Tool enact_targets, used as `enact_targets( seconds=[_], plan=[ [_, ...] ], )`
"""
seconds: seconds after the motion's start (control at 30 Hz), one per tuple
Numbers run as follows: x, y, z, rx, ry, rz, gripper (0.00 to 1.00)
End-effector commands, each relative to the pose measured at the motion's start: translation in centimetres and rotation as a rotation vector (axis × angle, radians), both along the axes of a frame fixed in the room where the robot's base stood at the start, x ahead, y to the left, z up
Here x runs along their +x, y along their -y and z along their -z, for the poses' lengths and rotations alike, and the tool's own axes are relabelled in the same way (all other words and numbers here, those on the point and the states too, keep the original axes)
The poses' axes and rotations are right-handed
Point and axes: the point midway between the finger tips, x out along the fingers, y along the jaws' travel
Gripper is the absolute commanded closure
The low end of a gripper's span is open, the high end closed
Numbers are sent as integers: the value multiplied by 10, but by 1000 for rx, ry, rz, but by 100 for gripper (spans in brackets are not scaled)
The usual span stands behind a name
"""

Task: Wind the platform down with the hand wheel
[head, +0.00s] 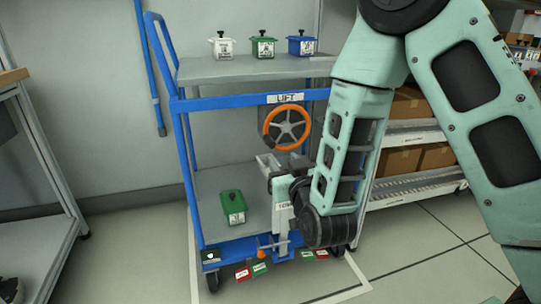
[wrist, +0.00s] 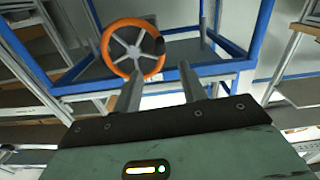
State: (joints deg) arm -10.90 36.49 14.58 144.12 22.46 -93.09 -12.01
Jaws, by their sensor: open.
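The hand wheel (head: 267,133) has an orange rim and grey spokes. It stands upright on a dark plate under the "LIFT" label of a blue cart. It also shows in the wrist view (wrist: 111,66), upper left. The grey upper platform (head: 240,70) carries a white, a green and a blue pot. My gripper (head: 268,162) is open and empty, just below and in front of the wheel in the head view. In the wrist view its two fingers (wrist: 160,70) point toward the cart, and the left finger overlaps the wheel's lower edge. I cannot tell whether they touch.
Red and green cards (head: 260,268) are at the cart's front foot. Shelves with cardboard boxes (head: 402,161) stand at right, and a grey bench frame (head: 48,150) at left. Floor at front right is clear.

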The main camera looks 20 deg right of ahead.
Motion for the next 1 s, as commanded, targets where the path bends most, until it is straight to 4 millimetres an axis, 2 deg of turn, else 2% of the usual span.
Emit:
enact_targets(
  seconds=[0.03,0.2,0.5,0.7,1.0],
  plan=[
    [13,1,1,3,4,4,59],
    [49,1,1,3,3,3,59],
    [100,0,1,1,0,1,59],
    [114,0,0,0,-1,1,59],
    [115,0,0,0,-1,0,59]
  ],
)
